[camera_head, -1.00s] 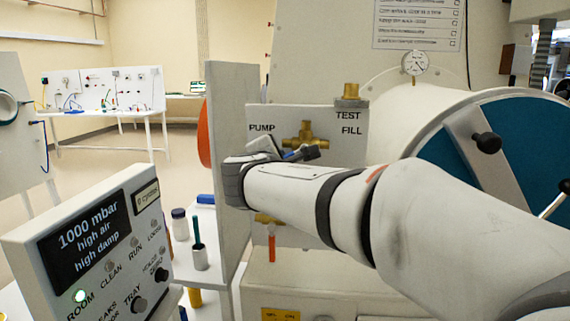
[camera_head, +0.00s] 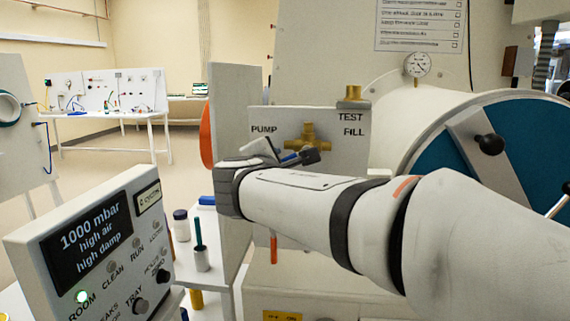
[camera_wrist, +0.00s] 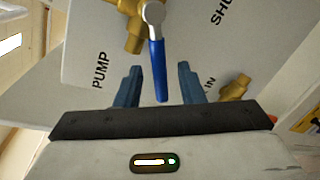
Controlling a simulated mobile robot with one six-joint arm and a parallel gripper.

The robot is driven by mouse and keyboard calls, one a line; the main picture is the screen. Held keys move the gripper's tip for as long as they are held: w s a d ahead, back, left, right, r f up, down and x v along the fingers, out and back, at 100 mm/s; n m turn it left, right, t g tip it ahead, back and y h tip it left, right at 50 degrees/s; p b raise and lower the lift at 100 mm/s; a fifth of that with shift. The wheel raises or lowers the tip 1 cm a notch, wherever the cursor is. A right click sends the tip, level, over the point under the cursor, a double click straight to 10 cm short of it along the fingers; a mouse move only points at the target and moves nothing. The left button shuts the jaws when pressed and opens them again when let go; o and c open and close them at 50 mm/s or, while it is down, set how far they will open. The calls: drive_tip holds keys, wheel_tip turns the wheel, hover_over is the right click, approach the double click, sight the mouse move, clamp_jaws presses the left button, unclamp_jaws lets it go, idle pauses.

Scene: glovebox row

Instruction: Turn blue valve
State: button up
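The blue valve handle (camera_wrist: 158,70) is a blue lever on a brass fitting (camera_wrist: 132,25) on a white panel marked PUMP. In the wrist view it points down between the two fingers of my gripper (camera_wrist: 160,80), with a gap on each side. My gripper is open, and its dark fingers are on either side of the lever's lower end. In the head view a bit of the blue lever (camera_head: 289,157) shows beside my gripper (camera_head: 300,156), below the brass fitting. Most of the handle and fingers there are hidden by my arm.
A grey upright board (camera_head: 236,110) with an orange disc stands left of the panel. A control box (camera_head: 90,245) reads 1000 mbar. A round chamber with a blue door (camera_head: 520,125) is at the right, under a pressure gauge (camera_head: 417,65). Bottles stand on a low white shelf.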

drive_tip(key=v, duration=0.4)
drive_tip(key=shift+s, duration=0.3)
